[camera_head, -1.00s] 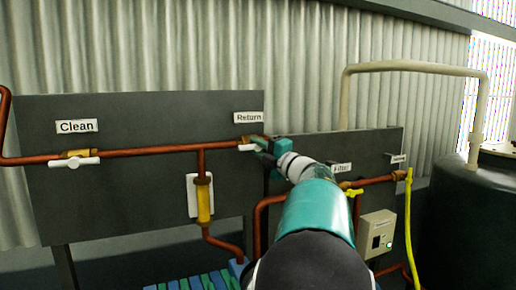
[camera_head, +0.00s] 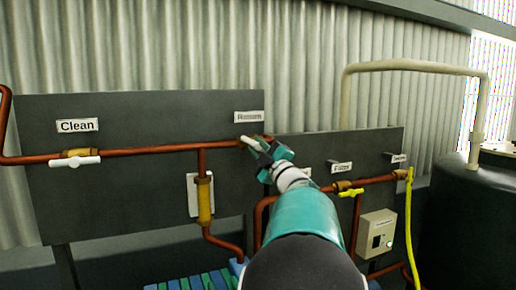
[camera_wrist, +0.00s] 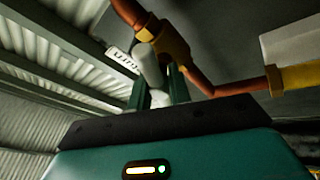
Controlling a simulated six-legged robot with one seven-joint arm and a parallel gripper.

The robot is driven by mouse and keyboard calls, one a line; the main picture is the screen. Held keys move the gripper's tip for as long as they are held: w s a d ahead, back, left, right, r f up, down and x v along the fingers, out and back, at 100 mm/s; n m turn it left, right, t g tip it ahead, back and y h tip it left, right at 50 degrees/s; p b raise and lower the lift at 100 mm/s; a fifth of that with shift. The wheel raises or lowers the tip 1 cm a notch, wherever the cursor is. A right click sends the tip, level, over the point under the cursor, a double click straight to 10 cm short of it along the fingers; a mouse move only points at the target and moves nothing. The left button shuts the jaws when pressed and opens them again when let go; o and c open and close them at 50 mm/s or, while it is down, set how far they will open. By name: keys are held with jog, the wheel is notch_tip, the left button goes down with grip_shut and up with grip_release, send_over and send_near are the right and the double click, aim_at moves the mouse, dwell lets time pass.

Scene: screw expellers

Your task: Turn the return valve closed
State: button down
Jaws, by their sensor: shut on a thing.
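The return valve has a white handle (camera_head: 249,142) under the "Return" label on the dark panel. My gripper (camera_head: 263,151) is shut on this handle, coming from the lower right. The handle slants from upper left to lower right, and its far part is hidden by the gripper. In the wrist view the white handle (camera_wrist: 149,64) runs between my gripper's two green fingers (camera_wrist: 158,88). The brass valve body (camera_wrist: 172,42) sits on the copper pipe just beyond them. In the head view the gripper mostly hides the valve body.
The clean valve (camera_head: 76,160) with a level white handle is on the left. A yellow-handled valve (camera_head: 351,192), a control box (camera_head: 377,234) and a yellow hose (camera_head: 409,220) are at right. A copper pipe (camera_head: 150,148) runs along the panel. A dark tank (camera_head: 470,220) stands far right.

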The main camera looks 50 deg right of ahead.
jog(key=m+g+h, duration=0.1)
jog(key=m+h, duration=0.1)
jog(key=m, duration=0.2)
jog(key=m+h, duration=0.2)
jog(key=m, duration=0.2)
jog(key=m+g+h, duration=0.1)
jog(key=m+h, duration=0.1)
jog(key=m, duration=0.1)
jog(key=shift+a+r+m+g+h, duration=0.1)
jog(key=shift+r+m+g+h, duration=0.05)
jog(key=shift+m+g+h, duration=0.2)
jog(key=shift+s+m+g+h, duration=0.1)
jog(key=shift+m+g+h, duration=0.65)
jog(key=shift+m, duration=1)
jog(key=shift+m+g+h, duration=0.5)
jog(key=shift+m+g, duration=0.4)
jog(key=shift+m, duration=0.8)
jog(key=c, duration=1.3)
grip_release()
jog(key=shift+s, duration=0.1)
jog(key=shift+c, duration=0.2)
jog(key=shift+w, duration=0.2)
jog(key=v, duration=1.4)
jog(key=shift+w, duration=0.15)
